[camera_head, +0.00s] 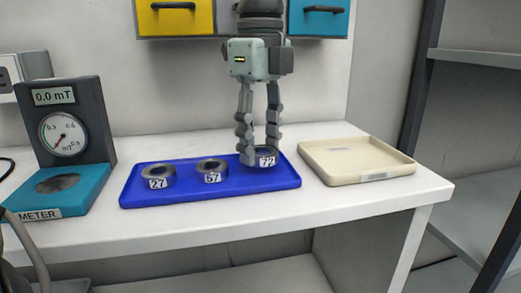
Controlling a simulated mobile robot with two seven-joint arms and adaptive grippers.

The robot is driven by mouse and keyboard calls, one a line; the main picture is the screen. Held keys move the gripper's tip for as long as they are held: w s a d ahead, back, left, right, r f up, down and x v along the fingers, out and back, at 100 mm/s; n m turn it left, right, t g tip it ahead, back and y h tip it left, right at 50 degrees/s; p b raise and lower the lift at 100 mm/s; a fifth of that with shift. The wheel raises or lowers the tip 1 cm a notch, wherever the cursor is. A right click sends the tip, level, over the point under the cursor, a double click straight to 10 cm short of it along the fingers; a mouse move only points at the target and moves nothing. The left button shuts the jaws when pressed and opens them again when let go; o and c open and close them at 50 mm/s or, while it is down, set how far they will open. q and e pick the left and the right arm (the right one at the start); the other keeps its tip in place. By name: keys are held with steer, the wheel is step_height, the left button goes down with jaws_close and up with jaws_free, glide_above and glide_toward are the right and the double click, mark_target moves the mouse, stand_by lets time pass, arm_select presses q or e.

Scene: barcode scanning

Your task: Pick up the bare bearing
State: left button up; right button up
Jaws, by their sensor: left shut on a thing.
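A blue tray (222,191) on the white table holds three dark grey ring-shaped bearings in a row. The left one (159,172) has a white label reading 27, the middle one (212,166) reads 57, and the right one (267,151) reads 72. My left gripper (260,158) points straight down at the tray's right end. Its fingers are shut on the bearing labelled 72, which is still at tray level and partly hidden by the fingers. I cannot tell whether it touches the tray. My right gripper is not in view.
A cream shallow tray (322,166) stands to the right with free room inside. A teal and black meter (72,196) reading 0.0 mT stands at the left. Yellow (176,24) and teal (319,25) drawers hang above, and a grey shelf (475,60) stands at the right.

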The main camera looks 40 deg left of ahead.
mark_target(261, 149)
arm_select(q)
step_height(261, 149, up, 6)
steer(key=shift+r+p, duration=0.1)
steer(key=shift+p, duration=0.2)
step_height(261, 149, up, 10)
steer(key=p, duration=0.1)
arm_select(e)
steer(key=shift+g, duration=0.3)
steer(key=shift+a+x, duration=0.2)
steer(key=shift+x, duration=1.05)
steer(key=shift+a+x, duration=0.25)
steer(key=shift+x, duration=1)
